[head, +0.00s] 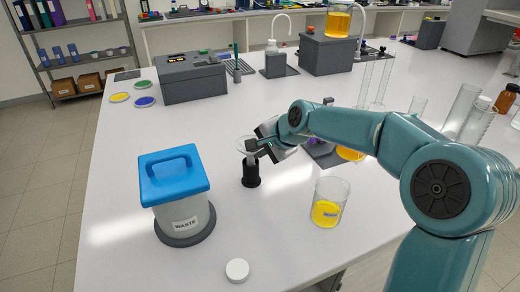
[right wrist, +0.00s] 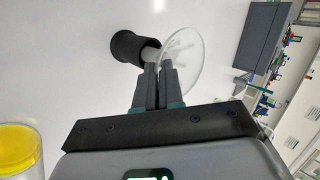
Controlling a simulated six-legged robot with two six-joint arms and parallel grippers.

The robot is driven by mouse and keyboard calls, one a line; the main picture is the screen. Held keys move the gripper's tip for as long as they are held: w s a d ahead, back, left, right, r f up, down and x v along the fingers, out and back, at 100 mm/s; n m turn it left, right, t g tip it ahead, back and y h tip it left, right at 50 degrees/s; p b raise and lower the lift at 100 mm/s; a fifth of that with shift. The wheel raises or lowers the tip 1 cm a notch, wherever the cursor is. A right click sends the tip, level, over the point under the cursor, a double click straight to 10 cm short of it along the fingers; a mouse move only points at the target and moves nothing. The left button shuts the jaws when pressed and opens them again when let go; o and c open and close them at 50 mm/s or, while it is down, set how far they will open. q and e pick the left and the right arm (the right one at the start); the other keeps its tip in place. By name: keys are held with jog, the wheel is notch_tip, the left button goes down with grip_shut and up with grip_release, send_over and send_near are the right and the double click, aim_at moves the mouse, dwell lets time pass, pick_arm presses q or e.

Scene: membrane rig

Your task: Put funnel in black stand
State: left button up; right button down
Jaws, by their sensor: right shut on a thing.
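The funnel (head: 246,142) is a clear, wide-mouthed piece with a grey stem. My right gripper (head: 257,146) is shut on it, directly over the black stand (head: 251,174). In the right wrist view, the clear funnel cone (right wrist: 182,62) lies just past the fingertips of my right gripper (right wrist: 158,72). The stem end meets the open top of the black stand (right wrist: 128,46). How deep the stem sits in the stand is hidden. The stand is upright on the white table. My left gripper does not show.
A waste bin with a blue lid (head: 175,180) stands left of the stand. A beaker of yellow liquid (head: 329,203) is to the right, and a white cap (head: 237,270) lies in front. A grey box (head: 193,80) stands behind.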

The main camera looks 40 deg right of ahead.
jog(key=shift+f+b, duration=1.2)
jog(key=shift+f, duration=0.45)
jog(key=c, duration=1.2)
grip_release()
jog(key=shift+r, duration=0.1)
jog(key=v, duration=1.6)
jog(key=shift+r, duration=0.15)
jog(key=shift+s, duration=0.1)
